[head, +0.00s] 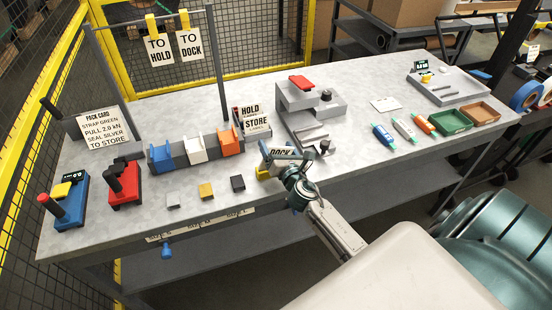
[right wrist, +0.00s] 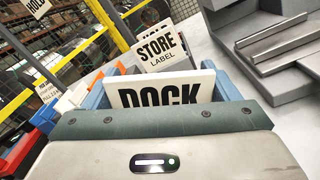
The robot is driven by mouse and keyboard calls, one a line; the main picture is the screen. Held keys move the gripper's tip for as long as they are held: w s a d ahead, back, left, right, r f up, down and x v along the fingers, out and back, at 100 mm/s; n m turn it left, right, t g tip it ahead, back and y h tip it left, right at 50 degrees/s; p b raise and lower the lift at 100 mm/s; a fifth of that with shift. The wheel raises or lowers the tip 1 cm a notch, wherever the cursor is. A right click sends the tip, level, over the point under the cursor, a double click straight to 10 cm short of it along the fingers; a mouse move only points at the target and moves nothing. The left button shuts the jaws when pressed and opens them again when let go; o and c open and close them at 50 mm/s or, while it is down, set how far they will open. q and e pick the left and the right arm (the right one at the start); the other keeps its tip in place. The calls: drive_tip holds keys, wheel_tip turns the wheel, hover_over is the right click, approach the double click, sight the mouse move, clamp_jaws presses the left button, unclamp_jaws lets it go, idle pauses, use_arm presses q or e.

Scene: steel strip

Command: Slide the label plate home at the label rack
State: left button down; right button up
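A white label plate reading DOCK (head: 281,153) is at my right gripper (head: 283,160) near the front edge of the bench. In the right wrist view the DOCK plate (right wrist: 160,94) stands between my blue fingers, which are shut on it. The label rack (head: 238,119) is behind and to the left, holding plates reading HOLD (head: 250,110) and STORE (head: 256,123). The STORE plate also shows in the right wrist view (right wrist: 160,47), beyond the DOCK plate. The DOCK plate is apart from the rack. The plate's lower part is hidden by my gripper. My left gripper is not in view.
Blue, white and orange holders (head: 197,149) stand left of the rack, with small grey, yellow and dark blocks (head: 206,190) in front. A grey stepped fixture (head: 310,101) stands right of the rack. A yellow piece (head: 262,173) shows beside my right gripper. Hanging signs (head: 159,49) are behind.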

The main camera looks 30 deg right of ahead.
drive_tip(key=shift+r, duration=0.4)
wheel_tip(320, 180, up, 9)
drive_tip(key=p, duration=0.4)
drive_tip(key=s+a+f+n+y+b, duration=0.1)
drive_tip(key=s+a+y+b, duration=0.1)
drive_tip(key=a+b, duration=0.3)
drive_tip(key=s+a+f+n+y+b, duration=0.1)
drive_tip(key=a+b, duration=0.4)
drive_tip(key=a, duration=0.6)
drive_tip(key=shift+s+a+f+y, duration=0.4)
drive_tip(key=shift+s+f, duration=0.25)
drive_tip(key=shift+s, duration=0.55)
drive_tip(key=shift+d, duration=0.1)
